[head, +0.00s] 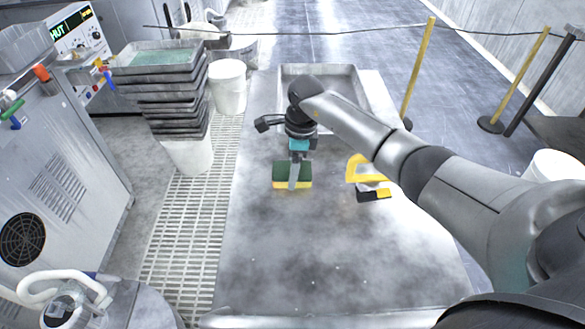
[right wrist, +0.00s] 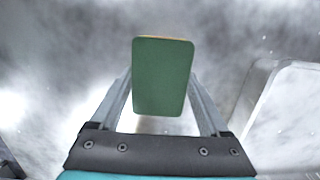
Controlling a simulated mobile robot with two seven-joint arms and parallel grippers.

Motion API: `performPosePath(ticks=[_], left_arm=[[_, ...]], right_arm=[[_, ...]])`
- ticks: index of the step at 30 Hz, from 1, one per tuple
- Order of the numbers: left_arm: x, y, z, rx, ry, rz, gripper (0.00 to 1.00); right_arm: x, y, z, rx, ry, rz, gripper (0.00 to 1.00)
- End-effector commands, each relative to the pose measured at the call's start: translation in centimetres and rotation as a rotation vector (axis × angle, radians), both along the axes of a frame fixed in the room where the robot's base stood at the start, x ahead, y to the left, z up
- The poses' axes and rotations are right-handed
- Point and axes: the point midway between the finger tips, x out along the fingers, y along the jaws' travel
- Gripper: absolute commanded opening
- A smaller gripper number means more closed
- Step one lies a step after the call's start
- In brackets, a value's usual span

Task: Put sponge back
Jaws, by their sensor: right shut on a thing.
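A sponge with a green top and a yellow underside (head: 281,172) is at the middle of the metal table (head: 300,250). My right gripper (head: 292,184) reaches down over it, shut on it, and one finger crosses the green face. In the right wrist view the sponge (right wrist: 161,78) shows its green face between the two fingers of the right gripper (right wrist: 160,100). I cannot tell whether the sponge touches the table or hangs just above it. My left gripper is not in view.
A shallow metal tray (head: 348,73) lies at the table's far end. A yellow-handled tool with a black part (head: 374,194) lies right of the sponge. Stacked dark trays (head: 178,103) and a white bucket (head: 228,88) stand left. The near table is clear.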

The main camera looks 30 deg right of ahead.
Motion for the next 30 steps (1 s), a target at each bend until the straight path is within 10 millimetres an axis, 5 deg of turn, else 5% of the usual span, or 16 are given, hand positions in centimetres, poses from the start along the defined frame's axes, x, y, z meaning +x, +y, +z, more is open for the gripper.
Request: performPosePath(ticks=[1, 2, 7, 18, 30], left_arm=[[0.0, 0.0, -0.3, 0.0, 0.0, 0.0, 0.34], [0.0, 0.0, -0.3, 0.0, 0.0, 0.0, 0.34], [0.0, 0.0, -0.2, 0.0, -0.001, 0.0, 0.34], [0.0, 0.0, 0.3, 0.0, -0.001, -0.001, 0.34], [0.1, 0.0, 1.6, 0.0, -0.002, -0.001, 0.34]], right_arm=[[0.0, 0.0, -0.3, -0.001, 0.0, 0.0, 0.35], [0.0, 0.0, -0.3, -0.001, 0.0, 0.0, 0.8], [0.0, 0.0, -0.2, 0.0, 0.0, 0.0, 0.99], [0.0, 0.0, 0.5, 0.0, -0.001, 0.0, 1.0], [-0.3, -1.0, 8.7, -0.001, -0.004, 0.0, 1.0]])
